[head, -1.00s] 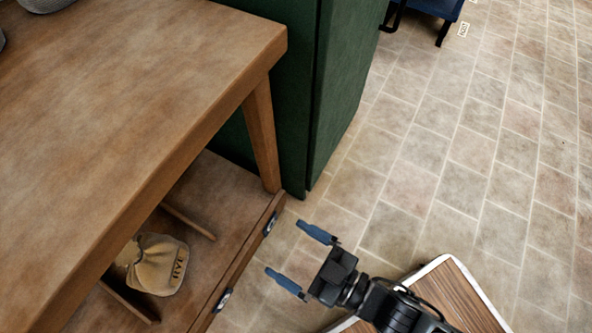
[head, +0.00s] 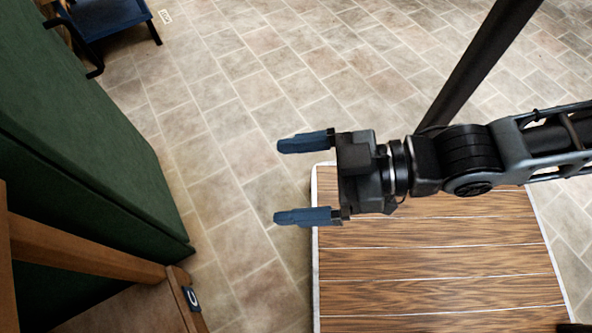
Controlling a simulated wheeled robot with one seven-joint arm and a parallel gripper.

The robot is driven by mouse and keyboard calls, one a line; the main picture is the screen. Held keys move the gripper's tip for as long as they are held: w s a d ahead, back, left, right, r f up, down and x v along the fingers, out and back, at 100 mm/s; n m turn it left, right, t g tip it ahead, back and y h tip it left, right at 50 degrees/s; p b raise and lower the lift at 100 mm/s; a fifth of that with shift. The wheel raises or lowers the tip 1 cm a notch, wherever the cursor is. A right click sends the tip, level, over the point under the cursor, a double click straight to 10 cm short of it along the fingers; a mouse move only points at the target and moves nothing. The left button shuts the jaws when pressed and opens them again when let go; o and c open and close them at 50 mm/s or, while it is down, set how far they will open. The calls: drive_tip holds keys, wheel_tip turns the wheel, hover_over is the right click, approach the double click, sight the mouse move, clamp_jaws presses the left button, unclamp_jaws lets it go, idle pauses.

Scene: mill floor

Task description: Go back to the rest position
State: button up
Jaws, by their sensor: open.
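My gripper (head: 305,179) is in the middle of the head view with its two blue fingers spread apart and pointing left. Nothing is between the fingers. It hangs over the tiled floor, just past the left edge of the wood-planked top of my base. My arm reaches in from the right. No object is touched by the gripper.
A tall green cabinet (head: 95,130) stands at the left. Below it, part of a wooden table (head: 85,250) shows with its lower shelf (head: 130,308). A blue seat (head: 110,17) is at the top left. The tiled floor (head: 230,110) between is clear.

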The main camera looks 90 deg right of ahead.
drive_tip(key=shift+r, duration=0.1)
wheel_tip(320, 180, up, 28)
drive_tip(key=p, duration=2.8)
drive_tip(key=shift+r, duration=0.15)
